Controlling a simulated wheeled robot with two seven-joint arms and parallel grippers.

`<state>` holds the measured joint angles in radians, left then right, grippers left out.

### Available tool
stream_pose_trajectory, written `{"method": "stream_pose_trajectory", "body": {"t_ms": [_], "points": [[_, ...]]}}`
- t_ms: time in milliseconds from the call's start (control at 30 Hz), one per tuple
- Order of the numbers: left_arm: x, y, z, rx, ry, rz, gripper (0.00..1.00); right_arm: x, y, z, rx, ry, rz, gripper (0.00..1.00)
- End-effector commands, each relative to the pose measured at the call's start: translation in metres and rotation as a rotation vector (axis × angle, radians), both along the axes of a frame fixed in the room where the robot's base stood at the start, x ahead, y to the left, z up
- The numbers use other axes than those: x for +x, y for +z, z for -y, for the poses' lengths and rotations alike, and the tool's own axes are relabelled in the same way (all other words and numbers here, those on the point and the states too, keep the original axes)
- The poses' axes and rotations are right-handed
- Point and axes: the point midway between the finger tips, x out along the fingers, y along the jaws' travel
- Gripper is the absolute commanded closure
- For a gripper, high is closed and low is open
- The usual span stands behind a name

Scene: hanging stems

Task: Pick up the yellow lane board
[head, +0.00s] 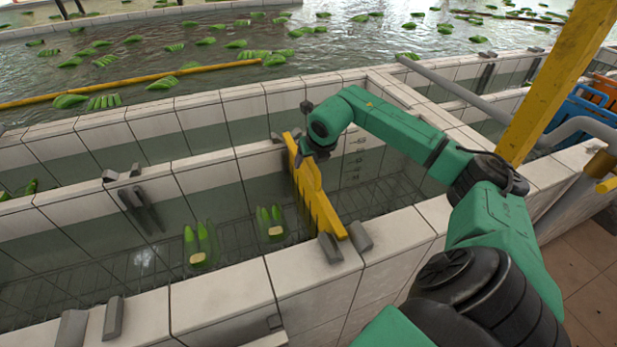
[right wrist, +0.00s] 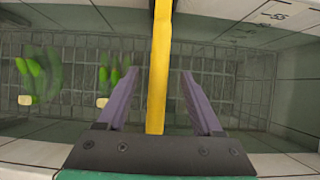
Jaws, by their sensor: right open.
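The yellow lane board (head: 318,196) stands on edge across the water channel, its near end between grey brackets (head: 344,245) on the near wall and its far end by the far wall. My right gripper (head: 309,150) is at the board's upper edge, towards its far end. In the right wrist view, the board (right wrist: 158,70) runs between the two purple fingers of my right gripper (right wrist: 157,95), with a gap on each side. The fingers are open and do not touch it. My left gripper is not in view.
Green banana bunches (head: 201,243) float in the channel left of the board. Other empty bracket pairs (head: 92,320) sit on the tiled walls. A yellow post (head: 556,75) and a grey pipe (head: 455,88) stand at the right. A larger pool with floating bunches lies behind.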

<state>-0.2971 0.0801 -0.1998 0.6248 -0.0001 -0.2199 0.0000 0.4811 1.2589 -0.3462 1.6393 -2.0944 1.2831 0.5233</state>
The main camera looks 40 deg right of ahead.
Motion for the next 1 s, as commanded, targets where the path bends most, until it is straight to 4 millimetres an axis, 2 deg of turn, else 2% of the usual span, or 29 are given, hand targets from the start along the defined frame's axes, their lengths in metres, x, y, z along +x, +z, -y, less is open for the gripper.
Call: {"method": "stream_pose_trajectory", "body": {"t_ms": [33, 67, 133, 267, 1000], "points": [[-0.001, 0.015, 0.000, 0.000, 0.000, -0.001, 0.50, 0.005, -0.001, -0.001, 0.006, -0.001, -0.003, 0.32], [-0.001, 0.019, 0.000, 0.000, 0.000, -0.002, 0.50, 0.009, -0.006, 0.000, 0.007, -0.001, -0.003, 0.32], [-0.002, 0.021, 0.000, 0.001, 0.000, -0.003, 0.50, 0.015, -0.020, 0.003, 0.005, -0.002, -0.001, 0.32], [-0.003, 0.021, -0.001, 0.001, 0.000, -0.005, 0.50, 0.020, -0.031, 0.005, 0.000, 0.000, 0.000, 0.32], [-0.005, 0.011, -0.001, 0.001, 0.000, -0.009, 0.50, 0.019, -0.037, 0.005, 0.001, -0.001, -0.001, 0.32]]}}
